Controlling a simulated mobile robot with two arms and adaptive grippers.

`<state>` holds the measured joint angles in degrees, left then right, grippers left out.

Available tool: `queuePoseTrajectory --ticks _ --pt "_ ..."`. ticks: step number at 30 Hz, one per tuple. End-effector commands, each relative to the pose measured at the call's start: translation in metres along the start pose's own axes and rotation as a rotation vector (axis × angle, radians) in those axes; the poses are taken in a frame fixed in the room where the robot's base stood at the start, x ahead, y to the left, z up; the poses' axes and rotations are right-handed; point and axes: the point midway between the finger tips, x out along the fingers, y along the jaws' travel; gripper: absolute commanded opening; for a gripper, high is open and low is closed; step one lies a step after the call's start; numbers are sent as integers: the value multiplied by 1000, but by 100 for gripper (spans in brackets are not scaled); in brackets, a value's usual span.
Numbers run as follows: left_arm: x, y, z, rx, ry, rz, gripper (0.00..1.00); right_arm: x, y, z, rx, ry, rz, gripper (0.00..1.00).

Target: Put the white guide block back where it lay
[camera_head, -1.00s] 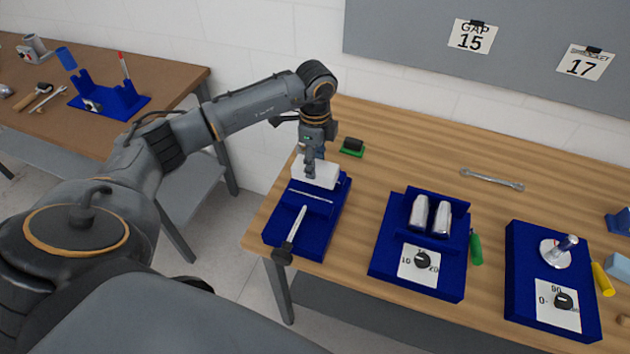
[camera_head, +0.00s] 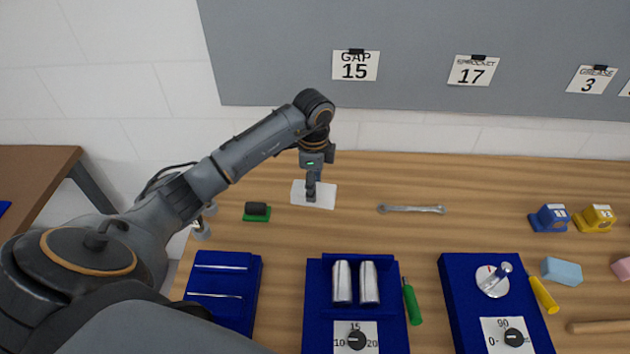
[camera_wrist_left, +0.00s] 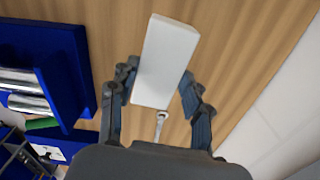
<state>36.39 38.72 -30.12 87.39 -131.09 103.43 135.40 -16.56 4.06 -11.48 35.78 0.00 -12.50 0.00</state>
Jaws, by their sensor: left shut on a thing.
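The white guide block (camera_head: 326,196) is a flat, pale rectangular piece. My left gripper (camera_head: 311,196) is shut on it and points down over the back part of the wooden bench. In the left wrist view the block (camera_wrist_left: 166,58) sits between the two fingers, with bare wood behind it. I cannot tell whether the block touches the bench or hangs just above it. The left blue fixture (camera_head: 221,313), with two thin metal rods across it, stands nearer the front, without the block. My right gripper is not in view.
A black-topped green piece (camera_head: 257,211) lies left of the block and a wrench (camera_head: 411,209) lies right of it. A blue fixture with two metal cylinders (camera_head: 356,284) and a blue dial fixture (camera_head: 456,270) stand in front. Bare wood surrounds the block.

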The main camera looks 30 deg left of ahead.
Motion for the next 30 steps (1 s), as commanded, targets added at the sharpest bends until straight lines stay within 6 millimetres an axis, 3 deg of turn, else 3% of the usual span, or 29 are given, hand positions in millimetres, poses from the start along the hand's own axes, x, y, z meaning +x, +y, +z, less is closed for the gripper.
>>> queuePoseTrajectory --ticks 3,7,30 --pt "4 0 0 -1 0 0 11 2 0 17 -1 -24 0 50" --pt "10 0 0 -1 0 0 11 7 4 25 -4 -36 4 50" --pt "70 0 0 0 0 0 11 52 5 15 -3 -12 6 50"
